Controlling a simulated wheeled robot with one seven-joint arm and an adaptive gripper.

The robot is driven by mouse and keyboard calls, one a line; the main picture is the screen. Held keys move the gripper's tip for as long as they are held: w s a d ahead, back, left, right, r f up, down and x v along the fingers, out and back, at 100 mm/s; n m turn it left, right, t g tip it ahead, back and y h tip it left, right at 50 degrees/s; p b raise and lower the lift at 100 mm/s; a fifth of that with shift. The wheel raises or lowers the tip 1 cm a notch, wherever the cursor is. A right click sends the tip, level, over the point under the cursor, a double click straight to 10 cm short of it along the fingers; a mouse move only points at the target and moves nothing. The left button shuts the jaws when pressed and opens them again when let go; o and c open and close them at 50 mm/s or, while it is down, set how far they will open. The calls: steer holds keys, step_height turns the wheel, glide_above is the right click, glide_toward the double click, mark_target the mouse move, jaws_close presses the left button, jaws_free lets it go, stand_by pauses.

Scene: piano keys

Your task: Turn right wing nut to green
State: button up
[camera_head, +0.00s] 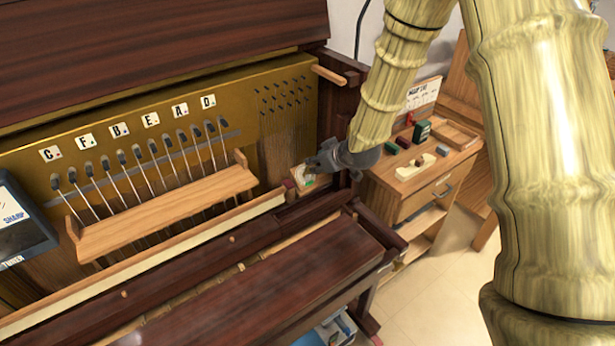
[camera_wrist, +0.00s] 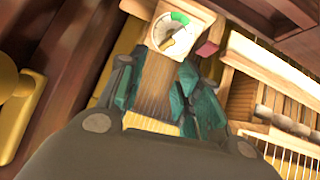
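A white dial (camera_wrist: 162,30) with a green section (camera_wrist: 180,18) tops a wooden block (camera_wrist: 153,85) in the wrist view. A small yellowish wing nut (camera_wrist: 176,42) sits on the dial, on its lower right side and apart from the green section. In the head view the dial (camera_head: 304,180) is at the piano's right end, partly covered by my gripper (camera_head: 325,160). In the wrist view my gripper (camera_wrist: 158,88) has its teal fingers apart, with the wooden block showing between them. The fingertips stop short of the wing nut in the picture; I cannot tell their depth.
A small reddish block (camera_wrist: 207,48) is beside the dial. A wooden rail (camera_head: 165,212) and several hammers on rods run along the piano to the left. A wooden cabinet (camera_head: 405,190) with small items stands at right. Dark piano wood surrounds the dial.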

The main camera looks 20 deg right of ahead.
mark_target(309, 171)
steer(key=shift+w+a+f+n+g+b, duration=0.1)
steer(key=shift+f+n+g+b, duration=0.75)
steer(key=shift+n, duration=4.05)
steer(key=shift+w+a+n+t+b, duration=0.2)
steer(key=shift+n+b, duration=1.6)
steer(key=shift+n, duration=3.1)
steer(key=shift+s+d+f+n+g+b, duration=0.25)
steer(key=shift+n+b, duration=1.05)
steer(key=shift+n, duration=3.6)
steer(key=shift+b+x, duration=1.7)
steer(key=shift+x, duration=2.25)
